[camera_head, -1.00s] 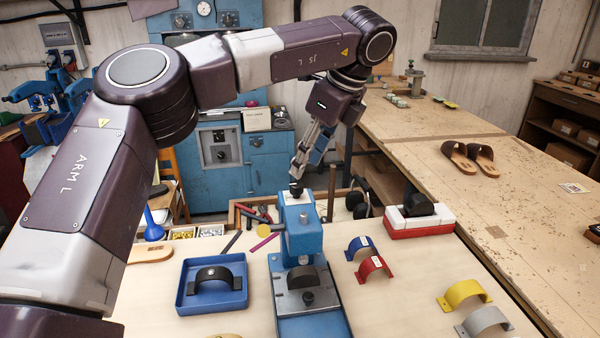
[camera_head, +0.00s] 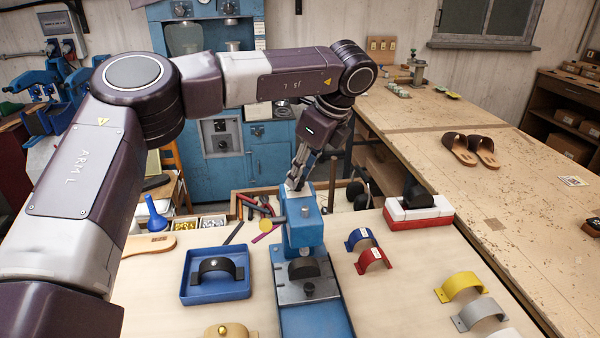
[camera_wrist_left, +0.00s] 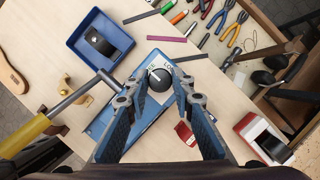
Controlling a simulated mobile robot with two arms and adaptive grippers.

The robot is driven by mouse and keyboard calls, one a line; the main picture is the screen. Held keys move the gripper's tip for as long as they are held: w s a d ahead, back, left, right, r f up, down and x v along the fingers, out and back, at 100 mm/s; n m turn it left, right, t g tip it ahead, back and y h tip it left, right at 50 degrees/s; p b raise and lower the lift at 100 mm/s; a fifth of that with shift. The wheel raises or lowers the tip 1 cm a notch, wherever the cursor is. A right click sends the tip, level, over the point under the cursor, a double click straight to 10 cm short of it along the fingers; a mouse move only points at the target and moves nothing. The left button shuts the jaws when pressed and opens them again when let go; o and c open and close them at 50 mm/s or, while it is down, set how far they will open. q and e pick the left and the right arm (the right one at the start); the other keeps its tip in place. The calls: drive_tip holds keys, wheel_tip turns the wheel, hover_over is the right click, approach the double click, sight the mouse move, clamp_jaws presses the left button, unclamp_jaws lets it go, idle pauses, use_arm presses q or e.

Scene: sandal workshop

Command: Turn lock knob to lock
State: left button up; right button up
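The blue press (camera_head: 303,228) stands on the workbench. Its lock knob (camera_wrist_left: 160,79), round and black with a white pointer line, is on the top face in the left wrist view. In the left wrist view my left gripper (camera_wrist_left: 158,92) is open, with one finger on each side of the knob. I cannot tell if the fingers touch it. My right gripper is in neither view.
A metal lever with a yellow grip (camera_wrist_left: 30,130) crosses the left of the wrist view. A blue tray (camera_head: 216,291) with a black strap is left of the press. Red and blue arched pieces (camera_head: 372,258) and a red-white block (camera_head: 418,217) are to its right.

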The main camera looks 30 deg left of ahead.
use_arm(q)
clamp_jaws()
drive_tip(key=shift+f+b, duration=0.15)
drive_tip(key=shift+b, duration=0.35)
drive_tip(key=m+t+b, duration=0.1)
drive_tip(key=m+b, duration=0.1)
drive_tip(key=b, duration=0.1)
drive_tip(key=m+t+b, duration=0.1)
drive_tip(key=m+b, duration=0.2)
drive_tip(key=b, duration=0.1)
drive_tip(key=shift+s+a+f+m+h, duration=0.1)
drive_tip(key=shift+f+m+h, duration=0.05)
drive_tip(key=shift+m+h, duration=0.2)
drive_tip(key=m+t+h+b, duration=0.1)
drive_tip(key=m+b, duration=0.1)
drive_tip(key=shift+m, duration=0.35)
drive_tip(key=shift+s+a+m+h+b, duration=0.1)
drive_tip(key=shift+m+h+b, duration=0.15)
drive_tip(key=shift+m+b, duration=0.5)
drive_tip(key=m, duration=0.1)
drive_tip(key=m+h, duration=0.1)
drive_tip(key=m, duration=0.1)
drive_tip(key=shift+r+t, duration=0.25)
drive_tip(key=shift+t, duration=0.05)
drive_tip(key=shift+a+r+m+h, duration=0.15)
drive_tip(key=shift+m+h, duration=0.25)
drive_tip(key=shift+m, duration=0.75)
drive_tip(key=shift+m+h+p, duration=0.45)
drive_tip(key=shift+m+h, duration=0.05)
drive_tip(key=shift+m, duration=0.9)
